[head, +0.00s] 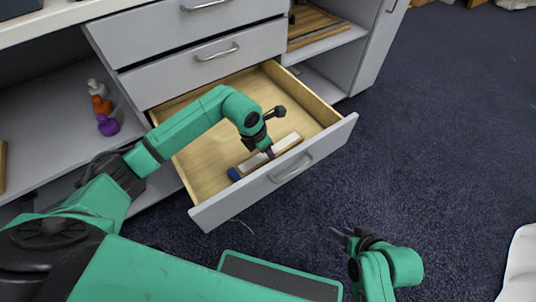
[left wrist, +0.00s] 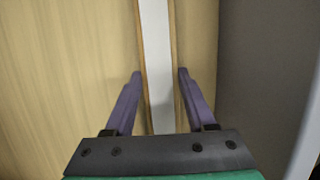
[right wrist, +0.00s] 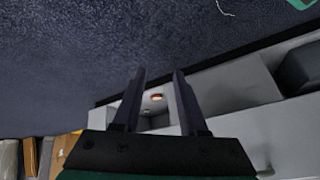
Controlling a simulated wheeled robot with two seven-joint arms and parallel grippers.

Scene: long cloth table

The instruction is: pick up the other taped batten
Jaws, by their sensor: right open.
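The taped batten (head: 286,145) lies in the open drawer, close to its front panel. It is a wooden strip with a white top face and a blue end (head: 234,173). My left gripper (head: 272,138) is over the batten inside the drawer. In the left wrist view the left gripper (left wrist: 160,75) is open, with one finger on each side of the batten (left wrist: 156,40), gaps showing between. Contact cannot be told. My right gripper (head: 342,236) is open and empty, out over the carpet; it also shows in the right wrist view (right wrist: 159,74).
The open drawer (head: 330,146) has a grey front with a metal handle (head: 290,170). Closed drawers (head: 205,60) are above it. A shelf (head: 50,110) at left holds orange and purple bottles (head: 107,126). Blue carpet (head: 440,130) lies clear to the right.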

